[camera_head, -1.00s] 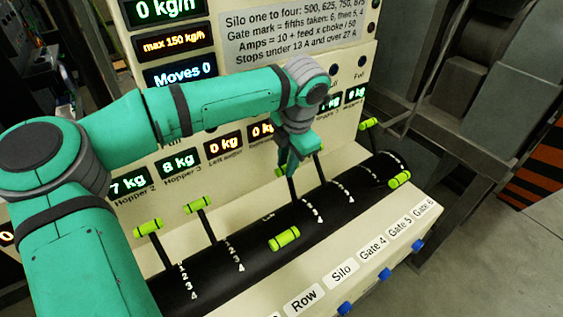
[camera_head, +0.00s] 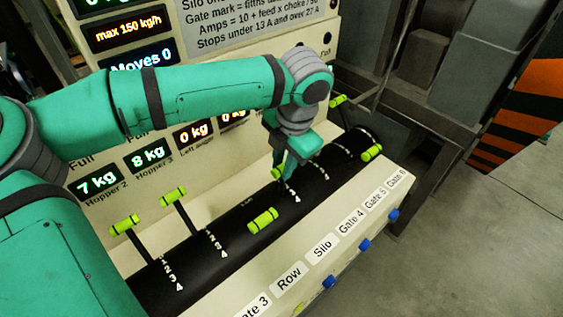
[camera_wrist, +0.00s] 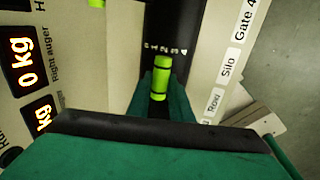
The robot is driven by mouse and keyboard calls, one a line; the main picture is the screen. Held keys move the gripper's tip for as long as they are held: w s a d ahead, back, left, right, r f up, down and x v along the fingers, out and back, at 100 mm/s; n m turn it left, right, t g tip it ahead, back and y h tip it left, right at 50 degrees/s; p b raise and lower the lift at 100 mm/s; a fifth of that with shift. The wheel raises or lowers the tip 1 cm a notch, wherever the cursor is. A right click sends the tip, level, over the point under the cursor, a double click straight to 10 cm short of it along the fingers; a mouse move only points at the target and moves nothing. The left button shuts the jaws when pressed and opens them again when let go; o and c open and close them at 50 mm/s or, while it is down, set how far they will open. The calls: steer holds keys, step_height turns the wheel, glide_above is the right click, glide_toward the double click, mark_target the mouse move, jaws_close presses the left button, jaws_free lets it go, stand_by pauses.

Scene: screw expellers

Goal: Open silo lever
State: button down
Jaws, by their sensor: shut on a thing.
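The silo lever has a yellow-green cylindrical handle (camera_wrist: 161,80), seen in the wrist view between my fingertips. My gripper (camera_head: 285,170) is shut on this handle above the black drum. In the head view the fingers hide most of the handle; only a green bit shows beside them. A white number scale (camera_wrist: 165,48) lies on the drum close to the handle in the wrist view. The Silo label (camera_head: 322,248) is on the cream front panel; it also shows in the wrist view (camera_wrist: 229,67).
Two upright levers (camera_head: 124,225) (camera_head: 174,196) stand to the left. Another handle (camera_head: 263,220) lies low at the drum's front, left of my gripper. More handles (camera_head: 338,101) (camera_head: 372,152) are to the right. Lit displays (camera_head: 97,181) stand behind.

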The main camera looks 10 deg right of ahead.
steer(key=shift+f, duration=0.1)
steer(key=c, duration=1.6)
jaws_free()
steer(key=shift+w, duration=0.1)
steer(key=r, duration=0.3)
steer(key=s+r, duration=0.1)
steer(key=r, duration=0.3)
steer(key=s+d+r, duration=0.1)
steer(key=r, duration=0.2)
steer(key=shift+r, duration=0.4)
